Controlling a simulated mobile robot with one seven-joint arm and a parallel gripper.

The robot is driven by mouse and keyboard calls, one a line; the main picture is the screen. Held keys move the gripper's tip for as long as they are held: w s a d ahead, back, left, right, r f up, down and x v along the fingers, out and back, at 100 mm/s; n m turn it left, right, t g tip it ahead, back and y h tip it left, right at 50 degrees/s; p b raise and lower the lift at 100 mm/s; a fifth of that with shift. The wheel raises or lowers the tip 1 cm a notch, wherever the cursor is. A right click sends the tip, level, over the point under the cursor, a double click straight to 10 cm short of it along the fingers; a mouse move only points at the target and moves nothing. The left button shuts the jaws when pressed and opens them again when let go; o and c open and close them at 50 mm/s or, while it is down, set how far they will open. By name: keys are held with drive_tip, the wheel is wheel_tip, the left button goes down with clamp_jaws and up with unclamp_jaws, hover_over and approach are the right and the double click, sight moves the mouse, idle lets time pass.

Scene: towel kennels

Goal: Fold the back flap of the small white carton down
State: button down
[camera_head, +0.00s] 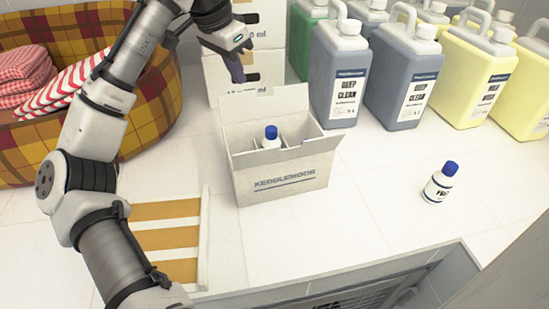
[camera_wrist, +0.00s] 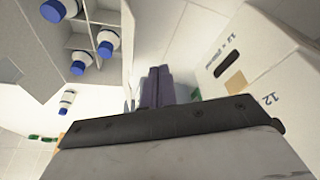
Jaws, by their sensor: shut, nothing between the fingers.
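The small white carton (camera_head: 283,178) stands on the tiled surface with its top open and dividers inside. Its back flap (camera_head: 265,104) stands up along the rear edge. A white bottle with a blue cap (camera_head: 271,135) sits in one compartment. In the wrist view the carton (camera_wrist: 100,14) is at the upper left, with blue-capped bottles (camera_wrist: 107,42) showing in it. My gripper (camera_head: 238,76) is shut and empty, pointing down above and behind the raised flap. Its fingers also show in the wrist view (camera_wrist: 158,88). Whether they touch the flap cannot be told.
White cartons (camera_head: 240,72) are stacked behind. Large jugs (camera_head: 340,75) stand at the back right. A loose blue-capped bottle (camera_head: 440,183) stands to the right. A plaid basket (camera_head: 150,85) with towels is at the left. A striped board (camera_head: 165,238) lies front left.

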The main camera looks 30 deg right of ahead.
drive_tip(key=shift+f+b, duration=0.45)
drive_tip(key=shift+f, duration=1.05)
drive_tip(key=shift+s+a, duration=0.25)
drive_tip(key=shift+s, duration=0.95)
drive_tip(key=shift+s+a, duration=0.2)
drive_tip(key=shift+s, duration=0.95)
drive_tip(key=shift+s+a, duration=0.25)
drive_tip(key=shift+s, duration=0.95)
drive_tip(key=shift+f+b, duration=0.55)
drive_tip(key=shift+f, duration=0.85)
drive_tip(key=shift+r, duration=0.1)
wheel_tip(320, 180, up, 8)
drive_tip(key=p, duration=0.6)
hover_over(245, 113)
drive_tip(key=s, duration=0.3)
drive_tip(key=shift+w+a, duration=0.2)
drive_tip(key=shift+a, duration=0.25)
